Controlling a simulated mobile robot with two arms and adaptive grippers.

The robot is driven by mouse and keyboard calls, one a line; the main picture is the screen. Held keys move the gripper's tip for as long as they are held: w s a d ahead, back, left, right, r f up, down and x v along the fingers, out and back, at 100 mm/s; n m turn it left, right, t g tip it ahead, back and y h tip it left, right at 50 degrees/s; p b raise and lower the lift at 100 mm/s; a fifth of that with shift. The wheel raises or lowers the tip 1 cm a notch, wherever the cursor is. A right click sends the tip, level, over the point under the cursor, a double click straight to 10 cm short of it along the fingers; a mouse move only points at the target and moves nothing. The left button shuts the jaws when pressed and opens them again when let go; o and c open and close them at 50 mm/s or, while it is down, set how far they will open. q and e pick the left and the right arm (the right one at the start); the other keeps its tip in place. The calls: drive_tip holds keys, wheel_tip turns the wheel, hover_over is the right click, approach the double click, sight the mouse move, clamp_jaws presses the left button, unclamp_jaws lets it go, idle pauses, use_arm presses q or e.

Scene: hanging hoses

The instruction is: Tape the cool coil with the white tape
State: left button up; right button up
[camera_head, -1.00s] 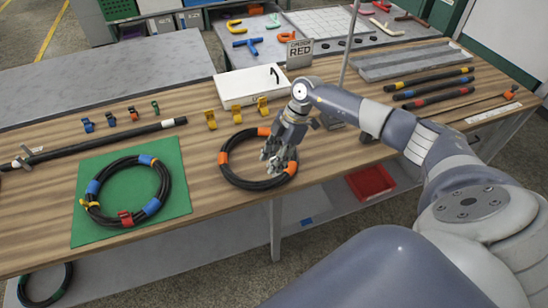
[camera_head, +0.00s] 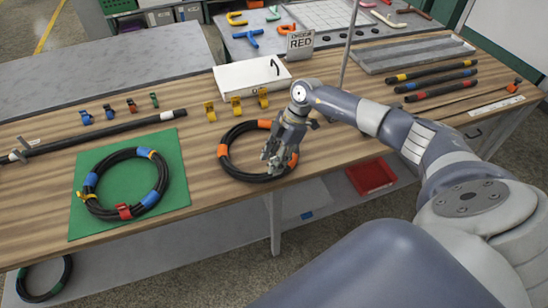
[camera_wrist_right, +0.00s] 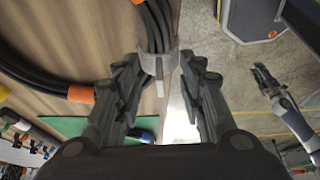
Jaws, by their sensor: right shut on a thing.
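A black hose coil with orange bands (camera_head: 224,165) lies on the wooden bench in front of my right gripper (camera_head: 272,160). In the right wrist view, my right gripper (camera_wrist_right: 163,80) is shut on a pale white tape band (camera_wrist_right: 158,62) around the black hose bundle at the coil's near edge. In the head view the gripper hides this band. A second black coil (camera_head: 109,210), with blue, yellow and red bands, lies on a green mat (camera_head: 85,225) to the left. My left gripper (camera_wrist_right: 265,82) shows small at the right of the wrist view, away from both coils.
Yellow clips (camera_head: 236,104) and a white box (camera_head: 240,76) stand behind the orange-banded coil. Small coloured clips (camera_head: 110,116) and a long black hose (camera_head: 100,135) lie behind the mat. Banded tubes (camera_head: 440,89) lie at the right. A red bin (camera_head: 371,177) is on the shelf below.

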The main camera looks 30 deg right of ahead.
idle(0.6)
drive_tip(key=shift+f, duration=0.3)
idle(0.4)
drive_tip(key=shift+f+b, duration=0.35)
drive_tip(key=shift+f, duration=0.5)
drive_tip(key=shift+f+b, duration=0.35)
drive_tip(key=shift+f, duration=0.3)
idle(0.4)
drive_tip(key=o, duration=1.1)
